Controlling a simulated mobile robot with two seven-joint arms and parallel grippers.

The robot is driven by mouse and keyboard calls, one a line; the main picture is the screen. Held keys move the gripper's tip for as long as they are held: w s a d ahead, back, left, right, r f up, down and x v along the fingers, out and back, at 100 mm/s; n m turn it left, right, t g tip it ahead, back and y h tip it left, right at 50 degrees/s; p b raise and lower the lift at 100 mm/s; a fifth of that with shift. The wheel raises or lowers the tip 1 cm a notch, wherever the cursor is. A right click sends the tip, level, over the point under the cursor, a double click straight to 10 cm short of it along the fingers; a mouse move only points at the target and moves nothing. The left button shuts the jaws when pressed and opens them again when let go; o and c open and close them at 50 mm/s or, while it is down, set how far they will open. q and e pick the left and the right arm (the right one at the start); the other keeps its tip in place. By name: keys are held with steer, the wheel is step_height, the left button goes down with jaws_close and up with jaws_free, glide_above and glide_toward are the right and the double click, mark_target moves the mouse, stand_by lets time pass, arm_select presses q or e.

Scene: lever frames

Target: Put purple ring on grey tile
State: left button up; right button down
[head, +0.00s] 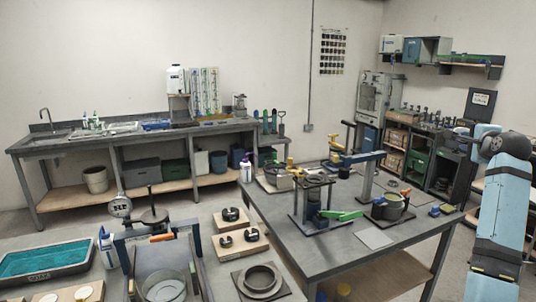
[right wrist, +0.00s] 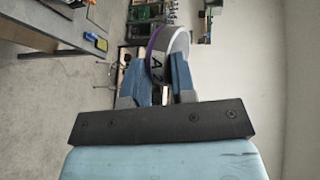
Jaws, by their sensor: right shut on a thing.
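The purple ring (right wrist: 154,50) shows in the right wrist view as a pale grey band with a purple edge and a dark letter on it. My right gripper (right wrist: 162,68) is shut on it, with the blue fingers on either side, and holds it up in the air. In the head view my right arm rises at the right edge; I cannot make out its fingers or the ring there. The grey tile (head: 375,238) is a light flat square on the near part of the dark workbench, with nothing on it. My left gripper is not in view.
The workbench (head: 330,254) also bears a press-like stand (head: 312,204), a green-handled piece (head: 341,215), a round pot (head: 387,207) and a blue-yellow block (head: 434,211) around the tile. Another bench with wooden blocks (head: 240,243) stands at the left.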

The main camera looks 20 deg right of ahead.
steer(key=a+f+n+t+y, duration=0.1)
steer(key=a+f+n+y, duration=0.25)
steer(key=a+f, duration=1.45)
steer(key=s+a+f+n+y, duration=0.25)
steer(key=s+a+f, duration=0.3)
steer(key=a, duration=0.55)
steer(key=s+a+f+n+y, duration=0.2)
steer(key=s+a+f+y, duration=0.4)
steer(key=a, duration=0.5)
steer(key=a+f+m+h, duration=0.25)
steer(key=a+h, duration=0.25)
steer(key=a, duration=0.6)
step_height(320, 180, up, 6)
steer(key=p, duration=0.5)
steer(key=shift+w+a+t, duration=0.15)
steer(key=shift+w+t, duration=0.15)
steer(key=shift+t, duration=0.1)
